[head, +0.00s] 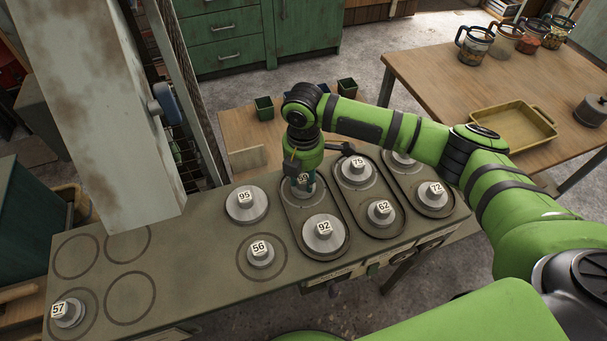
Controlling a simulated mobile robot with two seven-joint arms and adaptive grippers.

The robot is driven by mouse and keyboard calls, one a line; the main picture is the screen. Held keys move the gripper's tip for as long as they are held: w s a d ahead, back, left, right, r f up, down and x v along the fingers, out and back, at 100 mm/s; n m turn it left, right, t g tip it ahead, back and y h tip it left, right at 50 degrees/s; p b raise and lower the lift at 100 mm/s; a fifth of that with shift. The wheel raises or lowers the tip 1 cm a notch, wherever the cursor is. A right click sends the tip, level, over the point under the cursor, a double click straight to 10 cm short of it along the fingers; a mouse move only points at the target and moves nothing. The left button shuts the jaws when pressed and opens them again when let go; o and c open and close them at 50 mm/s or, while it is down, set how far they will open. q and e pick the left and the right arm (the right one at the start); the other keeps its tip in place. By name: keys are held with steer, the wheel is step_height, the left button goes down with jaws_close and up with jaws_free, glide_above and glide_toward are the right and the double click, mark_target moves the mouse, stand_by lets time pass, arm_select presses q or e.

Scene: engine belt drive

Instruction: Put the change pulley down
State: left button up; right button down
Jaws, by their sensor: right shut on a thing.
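My right gripper (304,178) points down over the far end of the left rounded plate (341,232). It is shut on a grey change pulley (299,193), whose label is partly hidden by the fingers. The pulley is low, at the far place of that plate; I cannot tell whether it touches it. Pulley 92 (324,243) sits at the near end of the same plate. Pulley 95 (247,214) and pulley 56 (261,260) stand on the bench to the left. My left gripper is not in view.
Pulleys 75 (355,180), 62 (380,218) and 72 (433,204) stand on plates to the right. Pulley 57 (69,319) is at the far left. Several marked circles on the bench (190,262) are empty. A pale post (105,110) rises at the left.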

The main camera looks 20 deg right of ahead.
mark_target(303, 179)
steer(key=c, duration=0.9)
jaws_free()
step_height(303, 179, up, 12)
steer(key=shift+r+b, duration=0.2)
steer(key=shift+b, duration=0.4)
